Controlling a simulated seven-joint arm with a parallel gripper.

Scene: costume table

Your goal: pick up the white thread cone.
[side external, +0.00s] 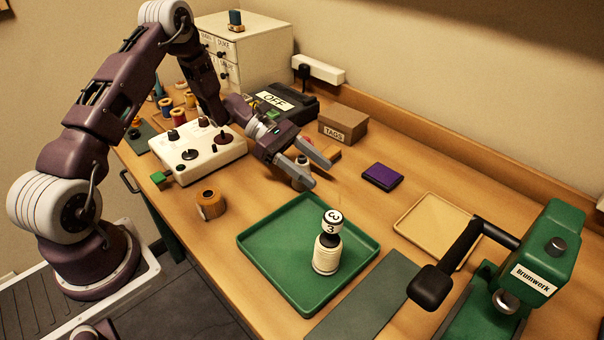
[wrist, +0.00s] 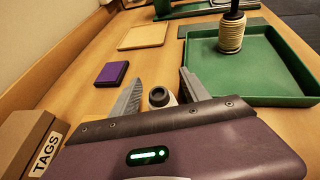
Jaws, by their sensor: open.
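The white thread cone (side external: 302,160) stands on the table, partly hidden behind a finger of my gripper (side external: 320,174) in the side view. In the wrist view the cone's pale top with a dark round opening (wrist: 159,97) shows between the fingers of my gripper (wrist: 161,82), close to the palm. My gripper is open, with a finger on either side of the cone and gaps between. I cannot tell whether a finger touches it. The cone's lower part is mostly hidden.
A green tray (side external: 265,268) holds a cream ribbed spool (side external: 326,259) topped by a piece marked 3. A purple box (side external: 382,175), a TAGS box (side external: 343,123), a tan tray (side external: 408,228), a white control box (side external: 198,157) and a brown spool (side external: 211,205) stand around.

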